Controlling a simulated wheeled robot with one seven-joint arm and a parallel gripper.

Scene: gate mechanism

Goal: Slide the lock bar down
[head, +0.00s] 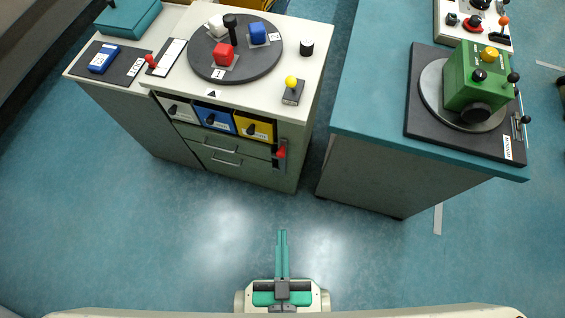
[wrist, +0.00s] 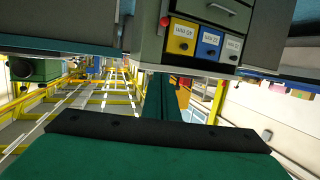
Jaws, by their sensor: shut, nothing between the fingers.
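The lock bar, seemingly the red-handled piece (head: 281,152) on a narrow upright plate, is at the right end of the cabinet's front, beside the drawers. In the wrist view, which shows the cabinet upside down, a small red part (wrist: 165,21) left of the yellow drawer seems to be the same piece. My gripper (head: 282,233) has its green fingers together and empty, over the floor in front of the cabinet and well apart from the lock bar. The fingers also show in the wrist view (wrist: 159,95).
The cabinet (head: 302,108) has white, blue and yellow small drawers (head: 215,120) above handled drawers. Its top carries a dark turntable (head: 260,66) with blocks and a yellow-knobbed lever (head: 291,84). A teal-topped counter (head: 372,100) stands to the right, past a narrow gap. The floor ahead is clear.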

